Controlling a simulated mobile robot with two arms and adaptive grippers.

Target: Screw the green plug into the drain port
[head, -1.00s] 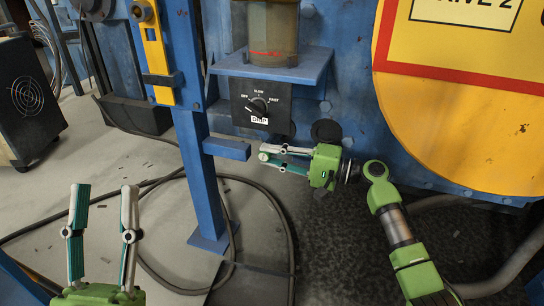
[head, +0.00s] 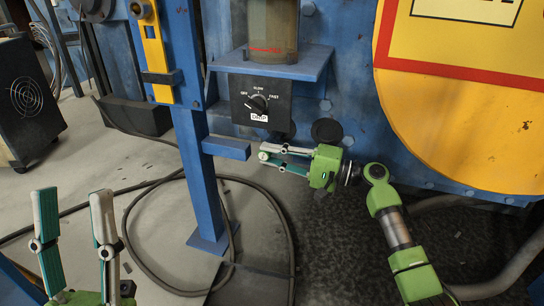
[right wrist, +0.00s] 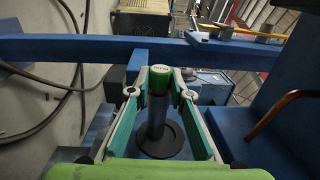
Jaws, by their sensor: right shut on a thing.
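The green plug (right wrist: 160,78) has a pale lettered end face and sits between the fingertips of my right gripper (right wrist: 158,88). Behind it, in the right wrist view, a black tube with a round flange (right wrist: 160,140) lines up with the plug; I take this for the drain port. Whether the plug's thread is engaged cannot be seen. In the head view my right gripper (head: 272,157) points left below the dial box, shut on the plug, whose pale face (head: 264,156) shows at the tips. My left gripper (head: 75,225) is open and empty at the lower left.
A dial box (head: 262,104) hangs under a blue shelf (head: 275,66). A blue post (head: 200,180) with a short side bar (head: 227,148) stands close left of the right gripper. A black hose (head: 150,275) loops on the floor. A yellow round cover (head: 470,140) is at the right.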

